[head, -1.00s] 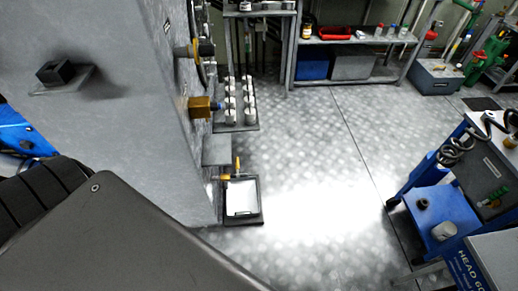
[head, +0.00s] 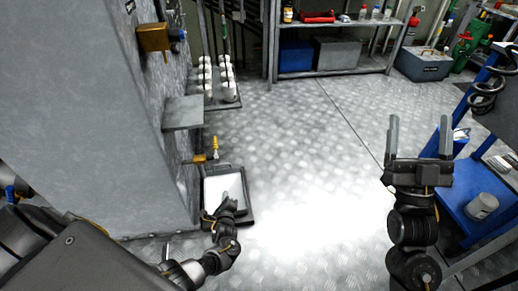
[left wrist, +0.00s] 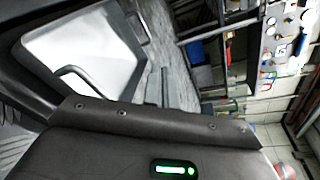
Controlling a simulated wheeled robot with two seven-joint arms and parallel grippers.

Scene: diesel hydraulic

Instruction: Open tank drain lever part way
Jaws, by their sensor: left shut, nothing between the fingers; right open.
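The tank drain valve (head: 199,158) is a small brass fitting low on the side of the large grey tank (head: 85,110). Its yellow lever (head: 215,144) stands roughly upright at the fitting's outer end. A dark-rimmed tray with a pale inside (head: 211,190) sits on the floor below it. My left gripper (head: 229,201) is shut and empty, in front of the tray in the picture and apart from the lever. In the left wrist view the tray's pale inside (left wrist: 85,48) shows; the lever cannot be made out. My right gripper (head: 420,138) is open and empty, far right of the valve.
A grey ledge (head: 183,113) juts from the tank above the valve. A rack of white cylinders (head: 222,90) stands behind. A blue cart (head: 465,205) is at right, beside my right arm. The metal floor (head: 310,150) between is clear.

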